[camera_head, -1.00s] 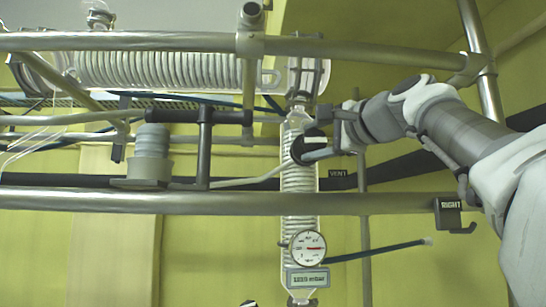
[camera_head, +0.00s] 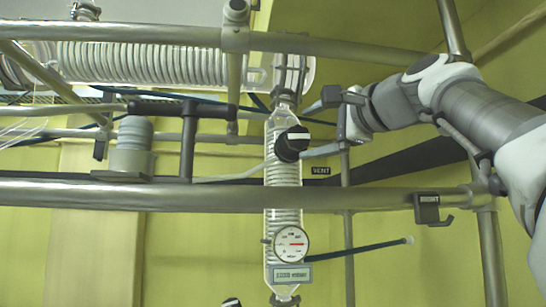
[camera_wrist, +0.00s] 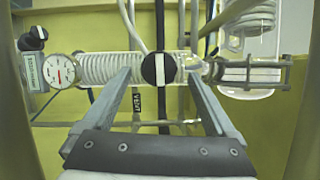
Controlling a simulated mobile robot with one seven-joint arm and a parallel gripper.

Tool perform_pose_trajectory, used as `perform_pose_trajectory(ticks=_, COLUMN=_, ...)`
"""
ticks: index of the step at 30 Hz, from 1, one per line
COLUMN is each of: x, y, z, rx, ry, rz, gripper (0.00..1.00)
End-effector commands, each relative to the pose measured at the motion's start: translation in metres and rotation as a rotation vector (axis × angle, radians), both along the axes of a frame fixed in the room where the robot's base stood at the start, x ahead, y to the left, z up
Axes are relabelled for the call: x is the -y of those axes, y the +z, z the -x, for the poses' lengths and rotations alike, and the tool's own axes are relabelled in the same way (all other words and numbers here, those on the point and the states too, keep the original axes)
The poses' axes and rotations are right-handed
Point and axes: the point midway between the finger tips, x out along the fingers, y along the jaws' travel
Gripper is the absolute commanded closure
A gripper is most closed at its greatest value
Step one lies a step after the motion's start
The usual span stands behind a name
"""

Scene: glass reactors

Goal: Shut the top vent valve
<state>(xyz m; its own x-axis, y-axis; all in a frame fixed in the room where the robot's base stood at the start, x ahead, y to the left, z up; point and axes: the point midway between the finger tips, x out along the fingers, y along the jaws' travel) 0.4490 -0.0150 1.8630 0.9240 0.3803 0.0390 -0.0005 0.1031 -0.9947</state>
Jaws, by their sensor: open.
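The top vent valve is a round black knob with a white stripe (camera_head: 291,143) on the upright glass column (camera_head: 283,195). Its stripe runs across the column. In the wrist view the knob (camera_wrist: 147,70) faces me, with the stripe crosswise to the glass tube. A VENT label (camera_head: 321,170) hangs beside it. My gripper (camera_head: 311,130) is open and empty, just right of the knob in the head view. In the wrist view its fingers reach toward either side of the knob, and I see no contact.
A metal rail (camera_head: 230,197) crosses in front below the knob, and another (camera_head: 350,48) crosses above. A pressure gauge (camera_head: 291,243) sits lower on the column. A coiled glass condenser (camera_head: 150,65) lies at the upper left. A dark rod (camera_head: 360,248) sticks out right of the gauge.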

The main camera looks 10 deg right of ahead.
Motion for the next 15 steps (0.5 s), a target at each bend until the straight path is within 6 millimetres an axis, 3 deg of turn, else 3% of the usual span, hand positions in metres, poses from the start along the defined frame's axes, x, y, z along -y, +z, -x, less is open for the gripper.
perform_pose_trajectory(ticks=9, x=0.03, y=-0.004, z=0.074, rx=0.001, ry=0.0, rz=0.0, gripper=0.08)
perform_pose_trajectory(ticks=15, x=0.042, y=-0.005, z=0.103, rx=0.0, ry=0.001, rz=-0.002, gripper=0.08)
